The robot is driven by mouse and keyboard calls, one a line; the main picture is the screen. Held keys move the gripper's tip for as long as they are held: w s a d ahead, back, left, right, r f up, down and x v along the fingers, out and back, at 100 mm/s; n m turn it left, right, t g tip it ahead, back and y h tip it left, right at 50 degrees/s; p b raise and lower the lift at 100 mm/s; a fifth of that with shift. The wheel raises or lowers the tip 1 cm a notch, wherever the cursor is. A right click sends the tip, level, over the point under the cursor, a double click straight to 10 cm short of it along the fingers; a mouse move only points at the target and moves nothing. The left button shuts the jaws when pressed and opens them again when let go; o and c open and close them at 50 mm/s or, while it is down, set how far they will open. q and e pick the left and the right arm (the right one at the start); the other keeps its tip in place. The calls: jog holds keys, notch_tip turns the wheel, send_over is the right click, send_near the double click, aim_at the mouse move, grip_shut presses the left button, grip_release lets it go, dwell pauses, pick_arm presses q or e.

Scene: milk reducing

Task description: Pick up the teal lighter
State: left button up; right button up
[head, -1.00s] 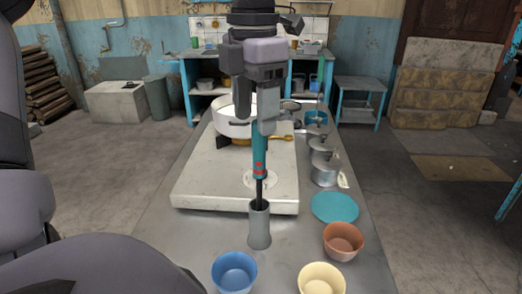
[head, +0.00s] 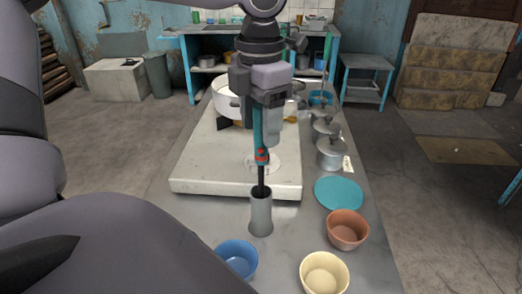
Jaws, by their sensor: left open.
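The teal lighter (head: 258,143) stands upright with its dark thin end down in a grey cylindrical holder (head: 261,215) on the long table. It has a red mark low on its teal handle. My left gripper (head: 263,128) comes down from above and is open, with its fingers at the upper part of the handle. The fingers hide the top of the lighter, and I cannot tell whether they touch it. My right gripper is not in view.
A pale stove slab (head: 205,170) with a white pot (head: 224,100) lies behind the holder. Lidded pots (head: 331,153), a teal plate (head: 339,194) and a brown bowl (head: 347,230) are at right. A blue bowl (head: 237,258) and cream bowl (head: 324,273) are in front.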

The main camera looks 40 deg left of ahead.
pick_arm(q)
grip_shut()
jog(key=shift+r, duration=0.1)
